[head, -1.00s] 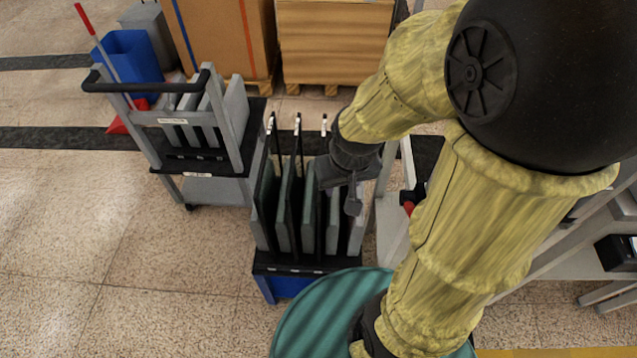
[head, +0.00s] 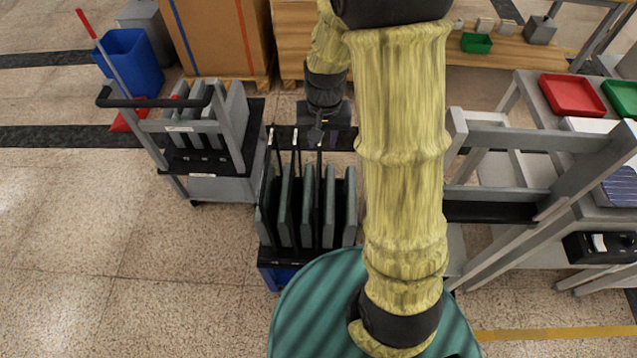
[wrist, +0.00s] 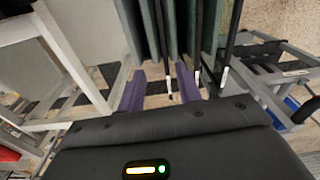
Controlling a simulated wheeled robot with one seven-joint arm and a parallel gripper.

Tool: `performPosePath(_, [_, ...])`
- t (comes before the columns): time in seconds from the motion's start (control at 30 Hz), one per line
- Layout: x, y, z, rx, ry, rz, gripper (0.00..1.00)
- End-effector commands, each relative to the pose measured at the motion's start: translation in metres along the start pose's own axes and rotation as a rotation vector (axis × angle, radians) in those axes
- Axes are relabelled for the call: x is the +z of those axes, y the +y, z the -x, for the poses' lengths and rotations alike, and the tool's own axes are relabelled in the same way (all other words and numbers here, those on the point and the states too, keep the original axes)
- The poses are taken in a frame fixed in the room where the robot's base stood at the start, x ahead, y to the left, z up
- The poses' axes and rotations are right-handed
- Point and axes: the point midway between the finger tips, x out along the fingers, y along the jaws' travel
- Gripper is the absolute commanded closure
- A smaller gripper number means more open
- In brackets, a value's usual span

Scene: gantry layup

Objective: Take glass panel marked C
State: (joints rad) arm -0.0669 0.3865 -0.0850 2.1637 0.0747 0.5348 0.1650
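Several upright panels, dark with greenish faces, stand side by side in a black-based rack (head: 268,254). One glass panel (head: 306,205) stands near the middle of the row. Thin dark posts with small white tags rise at the rack's far end; the tags are too small to read, so I cannot tell which panel is C. My gripper (head: 319,128) is at the far end of the rack, near the post tops. In the wrist view my gripper (wrist: 160,90) has its two purple fingers spread apart, with panel edges (wrist: 165,35) beyond them. I see nothing held between the fingers.
A grey cart (head: 222,190) with more slabs and a black handle stands left of the rack. A grey workbench frame (head: 500,135) with a red tray (head: 572,95) is at right. Large boxes (head: 225,35) stand behind.

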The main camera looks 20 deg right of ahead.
Motion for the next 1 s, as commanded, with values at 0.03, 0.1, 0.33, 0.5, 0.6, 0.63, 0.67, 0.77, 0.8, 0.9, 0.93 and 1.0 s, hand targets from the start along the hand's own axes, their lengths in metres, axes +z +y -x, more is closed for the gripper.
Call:
performPosePath(0.03, [-0.011, -0.004, 0.015, 0.007, -0.019, -0.019, 0.65])
performPosePath(0.1, [-0.021, -0.006, 0.016, 0.013, -0.037, -0.044, 0.65])
performPosePath(0.33, [-0.033, -0.009, 0.012, 0.022, -0.057, -0.078, 0.65])
performPosePath(0.5, [-0.033, -0.009, 0.011, 0.022, -0.056, -0.077, 0.65])
performPosePath(0.6, [-0.033, -0.009, 0.01, 0.022, -0.056, -0.076, 0.65])
performPosePath(0.63, [-0.033, -0.009, 0.008, 0.022, -0.057, -0.076, 0.65])
performPosePath(0.67, [-0.032, -0.009, 0.006, 0.022, -0.057, -0.076, 0.65])
performPosePath(0.77, [-0.031, -0.009, -0.005, 0.022, -0.06, -0.076, 0.65])
performPosePath(0.8, [-0.031, -0.008, -0.011, 0.022, -0.06, -0.076, 0.65])
performPosePath(0.9, [-0.029, -0.008, -0.029, 0.023, -0.061, -0.075, 0.65])
performPosePath(0.93, [-0.029, -0.008, -0.035, 0.023, -0.06, -0.075, 0.65])
performPosePath(1.0, [-0.029, -0.008, -0.047, 0.023, -0.06, -0.075, 0.65])
